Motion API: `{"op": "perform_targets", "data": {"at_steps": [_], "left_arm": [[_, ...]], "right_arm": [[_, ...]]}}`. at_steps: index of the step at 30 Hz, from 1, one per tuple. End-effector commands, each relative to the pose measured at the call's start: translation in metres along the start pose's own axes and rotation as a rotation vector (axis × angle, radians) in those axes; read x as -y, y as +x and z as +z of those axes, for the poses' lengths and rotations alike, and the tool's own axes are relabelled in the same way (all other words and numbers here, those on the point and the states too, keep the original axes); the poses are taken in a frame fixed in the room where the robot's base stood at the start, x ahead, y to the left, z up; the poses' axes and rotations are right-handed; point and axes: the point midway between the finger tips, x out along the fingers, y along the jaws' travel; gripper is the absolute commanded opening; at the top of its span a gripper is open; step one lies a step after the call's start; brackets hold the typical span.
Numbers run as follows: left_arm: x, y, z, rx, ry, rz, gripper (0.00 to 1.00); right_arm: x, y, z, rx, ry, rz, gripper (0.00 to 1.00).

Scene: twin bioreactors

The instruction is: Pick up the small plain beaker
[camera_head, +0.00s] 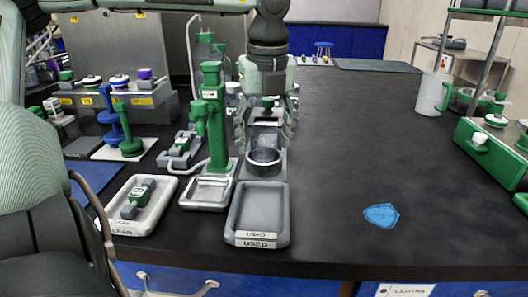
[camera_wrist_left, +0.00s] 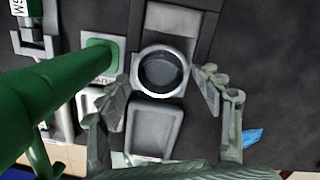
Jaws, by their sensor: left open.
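A small plain round beaker (camera_head: 264,161) with a pale rim and dark inside sits on a grey stand behind the grey USED tray. It also shows in the left wrist view (camera_wrist_left: 164,72), seen from above. My left gripper (camera_head: 265,145) points down just above and around the beaker in the head view. In the left wrist view my left gripper (camera_wrist_left: 163,88) is open, its fingers spread to either side of the beaker with gaps left. Whether the fingertips are down at the beaker's height I cannot tell. My right gripper is not in view.
A green upright post (camera_head: 213,115) stands close left of my left gripper and fills the left of the wrist view. The USED tray (camera_head: 233,225) is in front, and a white tray (camera_head: 118,212) lies left. A blue cloth (camera_head: 381,215) lies right, with clear bench around it.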

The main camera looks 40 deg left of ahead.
Motion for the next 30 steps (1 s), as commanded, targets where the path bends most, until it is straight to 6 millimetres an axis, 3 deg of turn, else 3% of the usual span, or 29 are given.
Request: {"op": "perform_targets", "data": {"at_steps": [6, 20, 26, 30], "left_arm": [[0.0, 0.0, 0.0, 0.001, 0.0, 0.0, 0.64], [0.0, 0.0, 0.0, 0.001, 0.0, 0.001, 0.07], [0.0, -0.002, 0.001, 0.002, 0.0, 0.0, 0.07], [0.0, -0.017, 0.003, 0.005, 0.0, 0.0, 0.07]], "right_arm": [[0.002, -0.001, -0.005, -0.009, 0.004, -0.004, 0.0], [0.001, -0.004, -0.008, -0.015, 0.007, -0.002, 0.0], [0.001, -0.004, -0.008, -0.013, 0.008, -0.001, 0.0], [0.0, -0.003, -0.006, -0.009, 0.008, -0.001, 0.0]]}}
